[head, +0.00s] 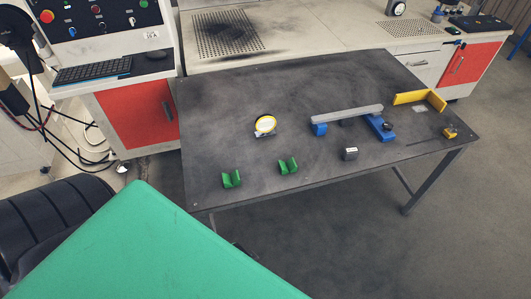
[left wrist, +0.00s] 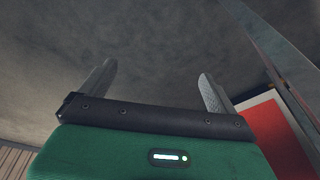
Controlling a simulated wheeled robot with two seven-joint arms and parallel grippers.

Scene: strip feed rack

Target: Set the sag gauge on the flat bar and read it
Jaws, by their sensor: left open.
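The flat bar (head: 347,113) is a long grey strip. It lies across a blue support (head: 319,129) at its left end and a longer blue support (head: 380,127) with a dark knob at its right. The gauge is apart from the bar. My right gripper is in neither view.
Two green V-shaped blocks (head: 232,179) (head: 288,166) stand near the table's front edge. A small grey block (head: 349,154) lies before the bar. A yellow angle (head: 428,98) and a small yellow piece (head: 450,132) are at the right. The table (head: 225,120) is clear at its left.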

